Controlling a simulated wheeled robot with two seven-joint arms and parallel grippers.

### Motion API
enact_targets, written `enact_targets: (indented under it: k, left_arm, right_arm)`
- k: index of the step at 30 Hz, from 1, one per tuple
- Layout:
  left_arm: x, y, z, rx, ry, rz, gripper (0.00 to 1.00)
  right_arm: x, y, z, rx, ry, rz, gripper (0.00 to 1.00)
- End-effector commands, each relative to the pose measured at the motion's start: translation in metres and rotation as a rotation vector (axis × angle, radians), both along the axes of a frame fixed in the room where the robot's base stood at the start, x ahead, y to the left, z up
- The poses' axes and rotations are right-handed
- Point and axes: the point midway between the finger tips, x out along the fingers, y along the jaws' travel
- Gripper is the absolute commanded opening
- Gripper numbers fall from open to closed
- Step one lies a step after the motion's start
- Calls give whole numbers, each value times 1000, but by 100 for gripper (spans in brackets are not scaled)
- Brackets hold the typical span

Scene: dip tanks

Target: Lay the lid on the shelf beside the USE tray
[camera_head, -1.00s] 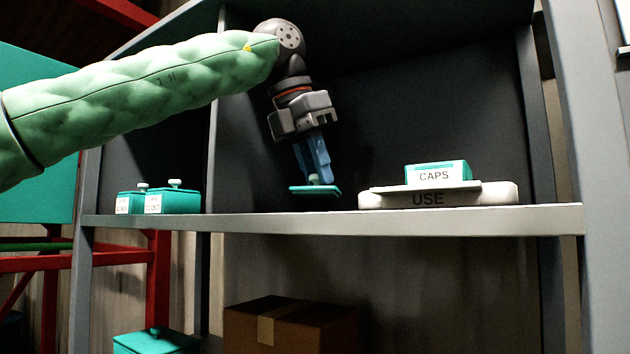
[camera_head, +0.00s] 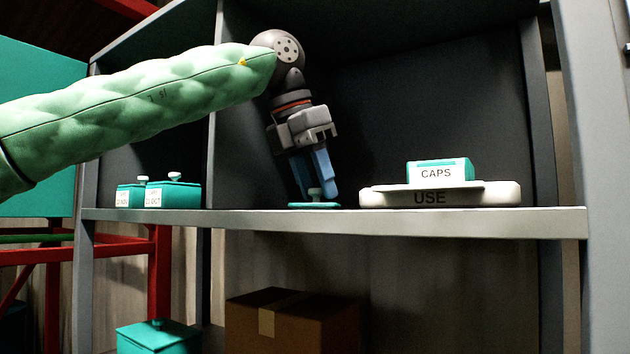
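The teal lid (camera_head: 314,205) with its pale knob (camera_head: 314,193) lies flat on the shelf (camera_head: 400,222), left of the USE tray (camera_head: 505,194) with a gap between them. My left gripper (camera_head: 316,190) points down over the lid. Its blue fingers stand apart on either side of the knob, and the gripper looks open. Whether a finger still touches the knob is too small to tell. A teal CAPS box (camera_head: 436,173), its top side partly visible, sits on the USE tray. My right gripper is not in view.
Two lidded teal boxes (camera_head: 172,194) (camera_head: 130,195) stand on the shelf at the left, beyond an upright post. A cardboard box (camera_head: 310,320) and another teal lidded box (camera_head: 158,338) are below the shelf. A side post (camera_head: 580,120) bounds the right.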

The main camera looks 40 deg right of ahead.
Motion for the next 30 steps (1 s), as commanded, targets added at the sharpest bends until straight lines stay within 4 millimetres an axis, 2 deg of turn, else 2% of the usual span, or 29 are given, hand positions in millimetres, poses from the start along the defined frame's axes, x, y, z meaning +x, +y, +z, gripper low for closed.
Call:
enact_targets:
  k: [12, 16, 19, 30]
  left_arm:
    - [0, 0, 3, 0, 0, 0, 44]
    - [0, 4, 11, -1, -2, 1, 44]
    - [0, 8, 21, -1, -2, 2, 44]
    - [0, 25, 64, -1, -1, 2, 44]
  right_arm:
    - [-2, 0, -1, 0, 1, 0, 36]
    - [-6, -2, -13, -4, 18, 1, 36]
    - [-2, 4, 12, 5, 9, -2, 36]
    - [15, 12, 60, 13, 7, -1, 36]
